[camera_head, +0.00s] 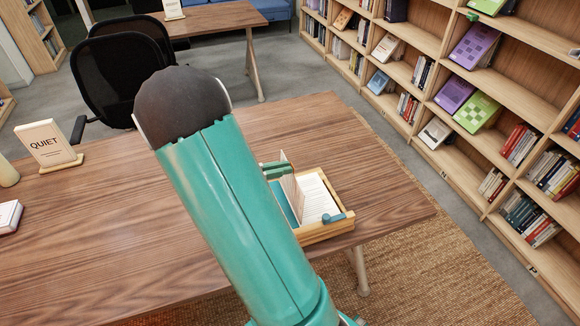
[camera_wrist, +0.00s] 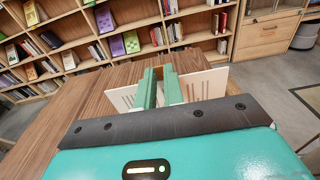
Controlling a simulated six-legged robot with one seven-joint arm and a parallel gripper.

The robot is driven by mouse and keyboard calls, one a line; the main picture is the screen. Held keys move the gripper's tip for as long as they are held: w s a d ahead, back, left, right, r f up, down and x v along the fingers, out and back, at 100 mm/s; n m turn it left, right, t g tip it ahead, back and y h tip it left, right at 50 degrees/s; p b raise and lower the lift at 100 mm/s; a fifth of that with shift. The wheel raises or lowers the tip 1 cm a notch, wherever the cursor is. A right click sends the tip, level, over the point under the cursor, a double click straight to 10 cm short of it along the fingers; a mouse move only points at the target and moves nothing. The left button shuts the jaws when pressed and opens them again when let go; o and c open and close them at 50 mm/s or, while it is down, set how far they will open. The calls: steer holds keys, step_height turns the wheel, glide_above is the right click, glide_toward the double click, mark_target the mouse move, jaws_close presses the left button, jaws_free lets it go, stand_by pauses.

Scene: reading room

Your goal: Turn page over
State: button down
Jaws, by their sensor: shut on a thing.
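An open book (camera_head: 317,198) lies on a wooden stand (camera_head: 322,233) near the right end of the table. One page (camera_head: 291,186) stands up nearly vertical from the book, beside a printed page lying flat. My green gripper (camera_head: 276,170) is shut on this raised page near its top edge. In the wrist view my gripper's two fingers (camera_wrist: 160,78) stand close together, with pale paper (camera_wrist: 205,83) showing on both sides. My arm hides the left part of the book in the head view.
The wooden table (camera_head: 375,180) has clear room right of the stand. A blue knob or clip (camera_head: 335,218) sits at the stand's near edge. A QUIET sign (camera_head: 50,144) and a small book (camera_head: 9,216) are at far left. Chairs (camera_head: 110,85) and bookshelves (camera_head: 470,110) stand behind.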

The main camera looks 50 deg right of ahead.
steer(key=c, duration=1.2)
jaws_free()
steer(key=shift+f, duration=0.1)
steer(key=shift+o, duration=0.2)
steer(key=v, duration=1.3)
steer(key=shift+a, duration=0.35)
steer(key=shift+w, duration=0.1)
steer(key=s+a+r+m+t+y, duration=0.6)
steer(key=a+r+t+y, duration=0.1)
steer(key=a, duration=0.2)
steer(key=s+a+r+m+t+y, duration=0.5)
steer(key=s+a+r+t+y, duration=0.1)
steer(key=a+t+y, duration=0.1)
steer(key=shift+a+r+m+y, duration=0.3)
steer(key=shift+a+r+m, duration=0.1)
steer(key=shift+a, duration=0.45)
